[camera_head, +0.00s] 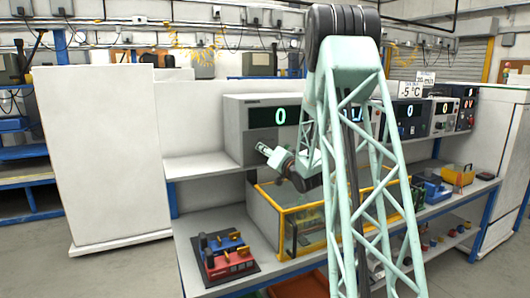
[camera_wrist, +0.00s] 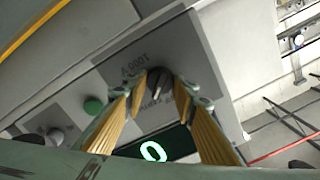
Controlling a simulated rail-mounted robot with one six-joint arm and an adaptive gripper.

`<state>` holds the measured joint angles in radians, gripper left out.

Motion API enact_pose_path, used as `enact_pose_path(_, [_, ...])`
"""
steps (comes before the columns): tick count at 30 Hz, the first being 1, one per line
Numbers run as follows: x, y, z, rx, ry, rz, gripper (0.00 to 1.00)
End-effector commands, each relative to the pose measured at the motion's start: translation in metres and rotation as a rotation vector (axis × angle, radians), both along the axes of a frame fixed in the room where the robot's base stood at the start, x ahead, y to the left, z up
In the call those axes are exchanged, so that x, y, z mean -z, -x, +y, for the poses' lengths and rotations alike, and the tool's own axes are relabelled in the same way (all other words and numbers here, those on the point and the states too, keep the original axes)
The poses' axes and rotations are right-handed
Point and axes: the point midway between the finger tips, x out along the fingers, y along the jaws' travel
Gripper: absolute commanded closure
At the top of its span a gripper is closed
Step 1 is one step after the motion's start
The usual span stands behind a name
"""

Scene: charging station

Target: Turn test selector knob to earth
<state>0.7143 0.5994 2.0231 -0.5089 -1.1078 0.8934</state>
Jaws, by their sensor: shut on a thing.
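The dark round selector knob (camera_wrist: 158,82) is on the grey front panel of a test unit (camera_head: 236,127), and shows in the wrist view with a pale pointer line. Small printing surrounds it, mostly too blurred to read, so I cannot tell which label the pointer marks. My gripper (camera_wrist: 160,88) has its yellow ribbed fingers on both sides of the knob and is shut on it. In the head view my gripper (camera_head: 263,149) is at the unit's lower front, and the knob is hidden there.
A green button (camera_wrist: 93,105) and a grey knob (camera_wrist: 56,136) sit beside it on the panel. The lit display (camera_wrist: 153,152) reads 0. A yellow-framed clear box (camera_head: 262,212) stands below my gripper. A red and blue device (camera_head: 226,252) lies on the bench's left.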

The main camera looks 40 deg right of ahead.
Motion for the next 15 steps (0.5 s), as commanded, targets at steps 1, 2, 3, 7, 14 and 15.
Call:
enact_pose_path(1, [-0.0003,-0.0002,0.0,0.0,0.0,0.0,0.85])
enact_pose_path(2, [-0.0004,-0.0002,0.0,0.0,0.0,0.0,0.85])
enact_pose_path(3, [-0.0004,-0.0002,0.0,0.0,0.001,0.0,0.85])
enact_pose_path(7, [-0.0004,-0.0002,0.0,0.0,0.001,0.0,0.68])
enact_pose_path(14, [-0.0001,-0.0001,0.0,0.0,0.001,0.0,0.61])
enact_pose_path(15, [-0.0001,-0.0001,0.0,0.0,0.001,0.0,0.61])
